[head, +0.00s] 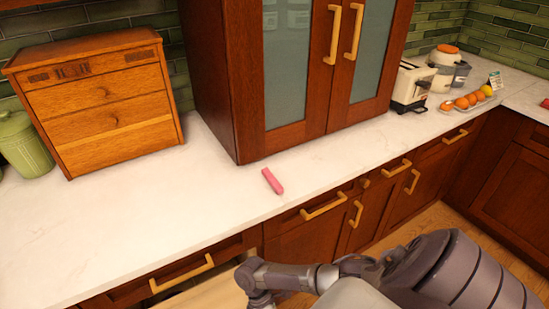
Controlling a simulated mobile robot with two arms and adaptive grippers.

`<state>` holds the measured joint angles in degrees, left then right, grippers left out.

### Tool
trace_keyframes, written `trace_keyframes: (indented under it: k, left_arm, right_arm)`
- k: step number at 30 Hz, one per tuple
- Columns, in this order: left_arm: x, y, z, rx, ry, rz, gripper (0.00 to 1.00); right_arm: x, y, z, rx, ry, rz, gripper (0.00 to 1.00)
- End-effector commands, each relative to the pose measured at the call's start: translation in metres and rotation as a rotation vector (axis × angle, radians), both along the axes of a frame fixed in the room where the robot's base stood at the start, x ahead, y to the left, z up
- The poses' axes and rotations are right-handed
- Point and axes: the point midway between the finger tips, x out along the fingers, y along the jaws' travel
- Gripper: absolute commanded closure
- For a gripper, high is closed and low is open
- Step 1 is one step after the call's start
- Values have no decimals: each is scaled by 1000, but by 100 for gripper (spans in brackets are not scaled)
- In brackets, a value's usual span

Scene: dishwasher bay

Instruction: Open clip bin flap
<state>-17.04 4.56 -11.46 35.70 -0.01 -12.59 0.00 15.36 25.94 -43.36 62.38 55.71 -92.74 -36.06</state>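A small pink clip-like bar (272,181) lies on the white counter in front of the tall glass-door cabinet. A wooden box (98,104) with a slatted top panel and round knobs stands at the back left; its front panels look shut. I cannot tell for sure whether it is the clip bin, and no open flap shows. One grey arm of mine, coming in from the lower right, crosses the bottom of the head view in front of the counter. Its gripper is below the picture edge. My other gripper is not in view.
A green lidded canister (22,145) stands left of the wooden box. A toaster (410,86), a juicer (446,66) and a tray of fruit (468,101) stand at the right. The counter (150,225) is clear in front of the box. Drawer handles (182,273) stick out along the front.

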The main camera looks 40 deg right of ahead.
Motion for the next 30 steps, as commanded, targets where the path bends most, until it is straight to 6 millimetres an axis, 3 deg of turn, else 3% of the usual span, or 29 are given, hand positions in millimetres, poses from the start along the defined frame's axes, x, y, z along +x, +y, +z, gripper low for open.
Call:
trace_keyframes:
  k: [6, 28, 29, 30]
  left_arm:
    - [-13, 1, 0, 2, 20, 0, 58]
    - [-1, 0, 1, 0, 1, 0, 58]
    - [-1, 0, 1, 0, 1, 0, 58]
    - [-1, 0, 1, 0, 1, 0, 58]
  right_arm:
    - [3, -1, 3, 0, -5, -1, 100]
    - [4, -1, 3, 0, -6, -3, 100]
    - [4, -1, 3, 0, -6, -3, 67]
    - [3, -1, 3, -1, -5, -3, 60]
